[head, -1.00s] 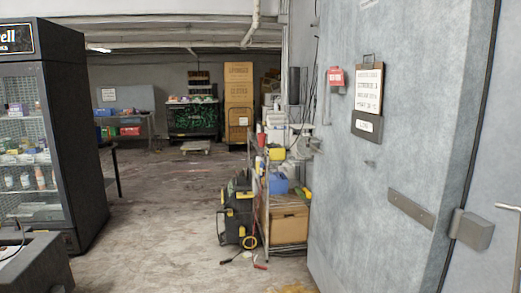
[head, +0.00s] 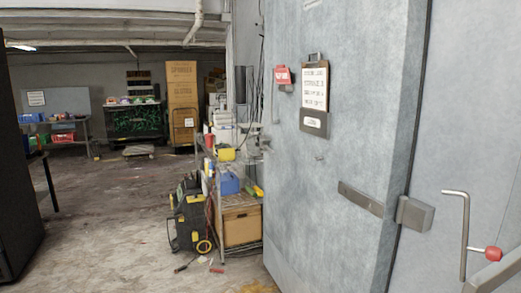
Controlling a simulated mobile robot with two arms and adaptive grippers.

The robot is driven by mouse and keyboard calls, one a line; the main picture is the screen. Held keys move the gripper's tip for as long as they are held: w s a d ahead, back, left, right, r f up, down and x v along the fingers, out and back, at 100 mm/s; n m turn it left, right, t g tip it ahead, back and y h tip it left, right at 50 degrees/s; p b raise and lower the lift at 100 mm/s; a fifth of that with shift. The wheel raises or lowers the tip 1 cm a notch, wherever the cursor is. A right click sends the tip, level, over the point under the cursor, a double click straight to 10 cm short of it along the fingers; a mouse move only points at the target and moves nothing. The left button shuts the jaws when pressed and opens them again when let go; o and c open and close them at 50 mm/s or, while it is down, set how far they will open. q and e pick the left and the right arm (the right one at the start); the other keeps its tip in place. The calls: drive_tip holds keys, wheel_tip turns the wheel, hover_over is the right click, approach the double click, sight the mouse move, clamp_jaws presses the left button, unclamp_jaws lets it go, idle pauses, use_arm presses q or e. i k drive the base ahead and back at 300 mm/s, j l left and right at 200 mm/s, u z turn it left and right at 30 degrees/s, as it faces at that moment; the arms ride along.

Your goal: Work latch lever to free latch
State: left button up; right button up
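A grey freezer door (head: 330,150) fills the right half of the head view. A metal latch block (head: 415,214) sits at its right edge, at the end of a flat strap (head: 360,199). Right of the latch, a bent metal bar (head: 465,230) stands out from the grey wall. A red ball knob (head: 493,253) on a short rod joins that bar; which of these is the latch lever I cannot tell for certain. Neither of my grippers shows in the view.
A dark cabinet (head: 20,180) is at far left. The floor (head: 110,210) between is mostly clear.

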sight(262, 143)
drive_tip(key=i+j, duration=0.15)
drive_tip(key=i, duration=0.5)
drive_tip(key=i+j, duration=0.15)
drive_tip(key=i, duration=0.5)
